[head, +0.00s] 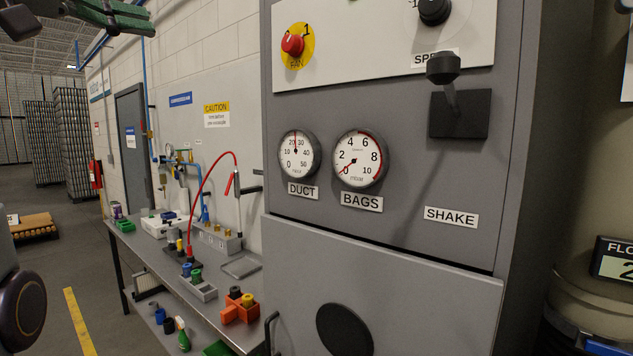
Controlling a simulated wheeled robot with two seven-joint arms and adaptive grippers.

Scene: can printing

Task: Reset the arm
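Part of my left arm (20,305) shows at the lower left edge as a dark rounded joint. A dark piece (20,20) and a green piece with dark edges (112,16) hang in at the top left corner, cut off by the frame. They may be parts of my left gripper, but I cannot tell, nor whether it is open or shut. They touch nothing that I can see. My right gripper is not in view. A grey control cabinet (400,222) fills the middle right, with a black lever (445,68) above the SHAKE label (451,217).
The cabinet carries a red FAN knob (292,44), a DUCT gauge (299,155) and a BAGS gauge (360,158). A grey workbench (222,308) with bins and fittings runs along the wall. The floor (48,265) at left is open. A tan drum (590,265) stands at right.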

